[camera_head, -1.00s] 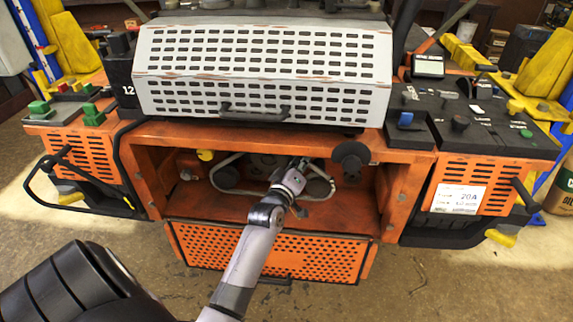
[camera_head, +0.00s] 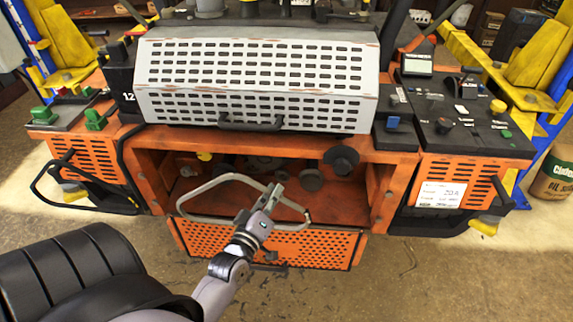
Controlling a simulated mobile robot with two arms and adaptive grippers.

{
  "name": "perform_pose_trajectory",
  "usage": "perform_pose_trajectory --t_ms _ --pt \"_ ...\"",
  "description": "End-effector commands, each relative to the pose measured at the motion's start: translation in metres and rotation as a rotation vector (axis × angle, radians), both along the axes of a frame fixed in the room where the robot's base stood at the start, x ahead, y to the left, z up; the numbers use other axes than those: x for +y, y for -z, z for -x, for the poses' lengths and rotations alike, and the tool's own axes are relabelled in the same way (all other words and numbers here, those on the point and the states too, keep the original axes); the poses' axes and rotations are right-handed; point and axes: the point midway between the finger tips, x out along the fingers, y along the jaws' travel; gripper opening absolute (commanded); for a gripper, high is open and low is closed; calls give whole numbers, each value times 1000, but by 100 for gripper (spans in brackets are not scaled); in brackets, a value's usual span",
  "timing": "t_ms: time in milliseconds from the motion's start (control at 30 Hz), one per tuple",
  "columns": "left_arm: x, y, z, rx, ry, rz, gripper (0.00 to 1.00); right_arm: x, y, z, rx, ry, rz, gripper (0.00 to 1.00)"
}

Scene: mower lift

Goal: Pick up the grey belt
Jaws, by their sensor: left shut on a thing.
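The grey belt (camera_head: 196,191) is a thin closed loop, roughly a long rounded triangle. It hangs in front of the open orange compartment (camera_head: 150,181) of the mower. My left gripper (camera_head: 272,194) is shut on the belt near the middle of its length, with the loop extending to the left and right of the fingers. The belt appears clear of the dark pulleys (camera_head: 311,179) inside the compartment. My right gripper is not in view.
A perforated orange panel (camera_head: 215,240) hangs folded down below the compartment. A pale slotted cover (camera_head: 250,85) with a dark handle (camera_head: 250,123) is above it. A round dark knob (camera_head: 341,159) protrudes at the upper right. Yellow lift parts (camera_head: 512,75) stand at the sides.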

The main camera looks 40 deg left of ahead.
Motion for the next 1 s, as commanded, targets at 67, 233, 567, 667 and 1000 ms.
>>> perform_pose_trajectory --t_ms 67,233,567,667,1000 --pt "-6 -1 28 9 1 0 0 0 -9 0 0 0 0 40" --pt "-18 -1 78 6 1 0 0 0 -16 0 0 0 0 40" --pt "-34 0 142 2 1 -1 0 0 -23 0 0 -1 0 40" --pt "-36 -1 150 0 1 -1 0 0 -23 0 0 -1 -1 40" --pt "-37 0 155 -1 0 -1 0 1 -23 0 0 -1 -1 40"
